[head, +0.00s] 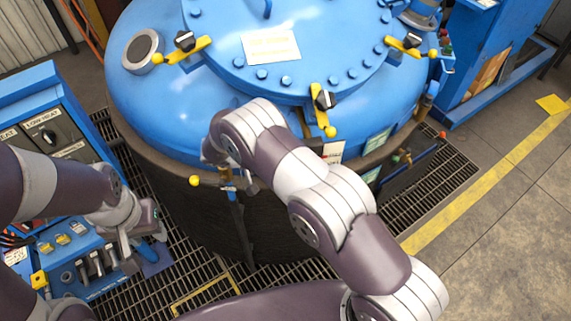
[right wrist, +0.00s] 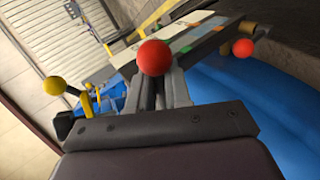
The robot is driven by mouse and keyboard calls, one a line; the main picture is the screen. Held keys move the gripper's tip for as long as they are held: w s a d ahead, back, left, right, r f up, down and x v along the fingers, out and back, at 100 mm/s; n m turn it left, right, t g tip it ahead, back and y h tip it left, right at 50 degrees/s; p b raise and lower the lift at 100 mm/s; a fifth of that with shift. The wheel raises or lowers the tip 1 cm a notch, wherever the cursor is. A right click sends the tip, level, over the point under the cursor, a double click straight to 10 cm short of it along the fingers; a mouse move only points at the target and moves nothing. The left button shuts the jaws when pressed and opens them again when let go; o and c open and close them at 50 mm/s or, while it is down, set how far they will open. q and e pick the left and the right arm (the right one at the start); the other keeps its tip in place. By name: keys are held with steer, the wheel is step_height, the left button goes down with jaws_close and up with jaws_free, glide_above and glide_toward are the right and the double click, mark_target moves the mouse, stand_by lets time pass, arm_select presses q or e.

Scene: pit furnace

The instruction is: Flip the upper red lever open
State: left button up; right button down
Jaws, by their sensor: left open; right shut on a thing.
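In the right wrist view, a red ball knob (right wrist: 153,57) sits at the fingertips of my right gripper (right wrist: 165,85), which is shut on its lever. A second red knob (right wrist: 243,48) shows farther right, apart from the gripper. I cannot tell from this tilted view which lever is the upper one. My left gripper (head: 140,243) is open and empty, low over the blue control panel (head: 78,262) at the left.
A large blue furnace lid (head: 175,100) with yellow clamp handles (head: 182,50) fills the middle. A yellow knob (right wrist: 55,86) stands left of my right gripper. A metal grating (head: 440,185) surrounds the pit. Open floor (head: 500,220) lies at the right.

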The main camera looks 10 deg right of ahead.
steer(key=shift+s+d+n+g, duration=0.1)
steer(key=shift+s+n+g, duration=0.2)
steer(key=shift+g, duration=0.1)
stand_by(0.3)
steer(key=c, duration=1.4)
jaws_free()
steer(key=shift+o, duration=1.1)
steer(key=shift+w, duration=0.1)
steer(key=shift+d+r, duration=0.1)
